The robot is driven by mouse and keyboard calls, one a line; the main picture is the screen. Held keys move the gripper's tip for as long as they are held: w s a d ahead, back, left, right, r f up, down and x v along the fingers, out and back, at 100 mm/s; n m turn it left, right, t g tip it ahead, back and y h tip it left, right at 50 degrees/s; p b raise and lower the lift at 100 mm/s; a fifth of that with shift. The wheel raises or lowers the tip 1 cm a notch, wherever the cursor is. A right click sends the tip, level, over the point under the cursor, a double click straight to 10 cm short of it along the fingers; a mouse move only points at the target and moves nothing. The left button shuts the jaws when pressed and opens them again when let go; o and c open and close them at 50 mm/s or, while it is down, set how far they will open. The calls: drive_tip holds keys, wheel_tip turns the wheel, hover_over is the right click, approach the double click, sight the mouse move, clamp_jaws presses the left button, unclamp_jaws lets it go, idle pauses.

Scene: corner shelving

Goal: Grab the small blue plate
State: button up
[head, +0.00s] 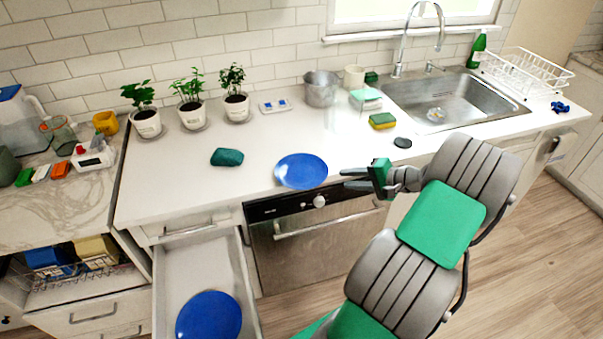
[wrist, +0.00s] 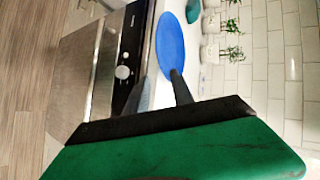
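A blue plate (head: 301,171) lies flat on the white counter near its front edge, above the dishwasher. It also shows in the wrist view (wrist: 170,42), just beyond my fingertips. A second blue plate (head: 209,316) lies in the open drawer at the lower left and looks larger in the picture. My gripper (head: 348,178) is just right of the counter plate, with its fingers pointing toward it. The two fingers are apart and empty in the wrist view (wrist: 159,78). A small gap shows between the fingertips and the plate's rim.
The dishwasher (head: 315,245) is below the counter plate, and the open drawer (head: 172,285) juts out left of it. A teal cloth-like item (head: 227,157) lies left of the counter plate. Potted plants (head: 191,114) stand behind, with a sponge (head: 382,121) and sink (head: 440,101) to the right.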

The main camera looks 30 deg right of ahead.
sight(325, 178)
drive_tip(key=p+x, duration=0.2)
drive_tip(key=x, duration=0.5)
drive_tip(key=shift+w+a, duration=0.25)
drive_tip(key=shift+s, duration=0.1)
drive_tip(key=shift+c, duration=0.3)
clamp_jaws()
idle(0.6)
